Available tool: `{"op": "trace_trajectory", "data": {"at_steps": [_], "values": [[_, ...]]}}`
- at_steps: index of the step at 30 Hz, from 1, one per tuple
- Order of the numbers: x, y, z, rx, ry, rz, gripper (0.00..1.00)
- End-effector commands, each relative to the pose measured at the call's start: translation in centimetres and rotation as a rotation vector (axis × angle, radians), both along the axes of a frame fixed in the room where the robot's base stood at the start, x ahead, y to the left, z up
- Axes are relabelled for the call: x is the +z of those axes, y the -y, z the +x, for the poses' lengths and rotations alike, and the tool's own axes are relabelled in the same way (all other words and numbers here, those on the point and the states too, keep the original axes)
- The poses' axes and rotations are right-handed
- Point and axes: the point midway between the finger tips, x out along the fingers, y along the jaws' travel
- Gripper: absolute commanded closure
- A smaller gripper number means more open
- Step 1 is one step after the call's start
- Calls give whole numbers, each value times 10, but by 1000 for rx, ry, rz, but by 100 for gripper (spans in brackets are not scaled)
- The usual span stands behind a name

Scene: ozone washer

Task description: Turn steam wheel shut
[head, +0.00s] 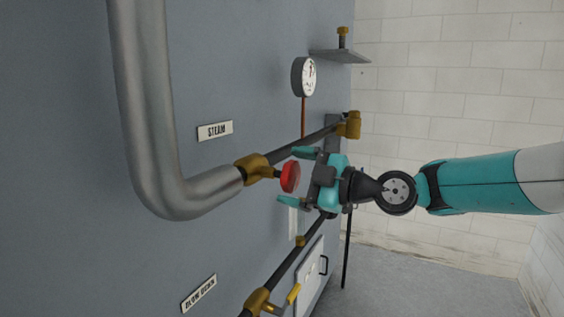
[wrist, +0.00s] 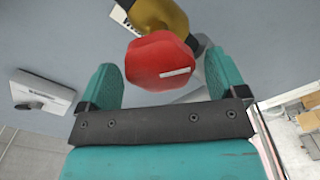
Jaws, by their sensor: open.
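The red steam wheel (head: 290,176) sits on a brass valve (head: 254,168) in the pipe below the STEAM label (head: 215,131). My gripper (head: 287,176) points left at the wheel, with one finger above it and one below in the head view. In the wrist view the red wheel (wrist: 160,62), with a pale mark on its face, lies between the two teal fingers of my gripper (wrist: 162,82). The fingers are open, with a gap on either side of the wheel. Part of the brass valve (wrist: 160,14) shows behind it.
A large grey pipe (head: 150,110) bends down to the valve. A gauge (head: 305,77) stands above. A blow-down label (head: 199,293) and a yellow-handled lower valve (head: 262,301) are below. A white panel with a black handle (head: 313,274) is at lower right. Open floor lies right.

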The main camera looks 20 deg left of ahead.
Motion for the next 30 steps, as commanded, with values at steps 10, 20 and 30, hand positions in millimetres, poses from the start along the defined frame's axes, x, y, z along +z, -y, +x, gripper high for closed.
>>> {"op": "trace_trajectory", "data": {"at_steps": [10,20,30], "values": [[0,-31,2,-1,-1,1,9],[0,-31,3,-1,-1,-1,32],[-1,-30,3,-1,-10,0,59]]}}
